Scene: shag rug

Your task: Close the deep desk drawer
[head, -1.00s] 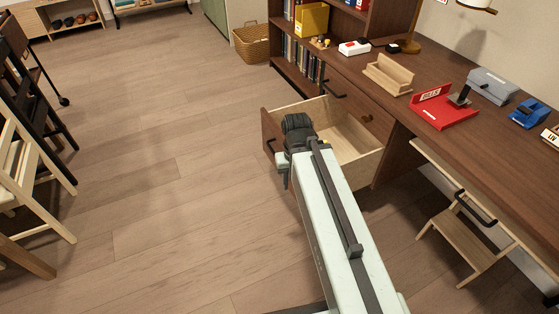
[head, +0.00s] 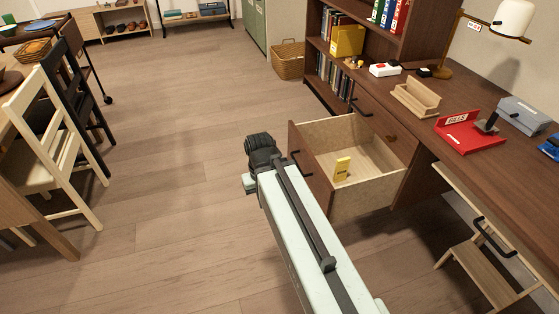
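The deep desk drawer (head: 368,195) is pulled well out of the desk (head: 432,140). Its brown front panel (head: 312,178) with a dark handle (head: 301,163) faces left, and its pale wooden inside is open to view. A small yellow box (head: 342,169) stands inside on the drawer floor. My gripper (head: 260,150) is at the end of my pale arm, left of the drawer front in the picture, with bare floor showing between them. The fingertips are not clear from this angle, so I cannot tell whether it is open.
A shallower drawer with a dark handle (head: 361,107) is above the deep one. A red tray (head: 470,134) and wooden organiser (head: 415,98) sit on the desktop. A step stool (head: 483,262) stands under the desk. Chairs (head: 48,150) are at left. The floor between is clear.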

